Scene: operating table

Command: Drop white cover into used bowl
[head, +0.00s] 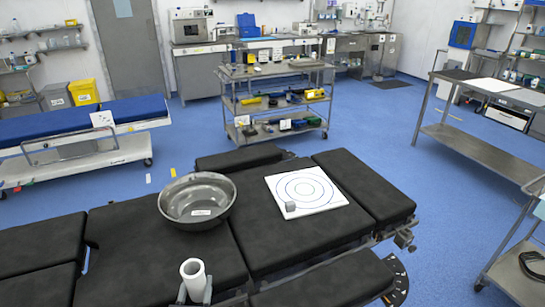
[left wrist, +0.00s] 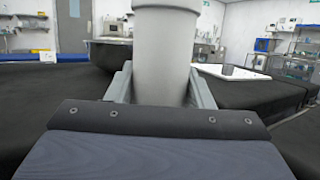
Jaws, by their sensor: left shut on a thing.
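The white cover (head: 193,270) is a hollow white tube, standing roughly upright with its open end up at the bottom of the head view. My left gripper (head: 195,294) is shut on its lower part; the left wrist view shows the cover (left wrist: 165,50) between the two grey fingers (left wrist: 162,88). The used bowl (head: 181,211) is a wide metal bowl with a small white label inside, resting on the black operating table beyond the cover. No other item shows in it. The bowl (left wrist: 106,54) is partly visible behind the cover in the left wrist view. My right gripper is not in view.
The black operating table (head: 120,255) has bare padding around the bowl. A cart (head: 275,88) stands well behind.

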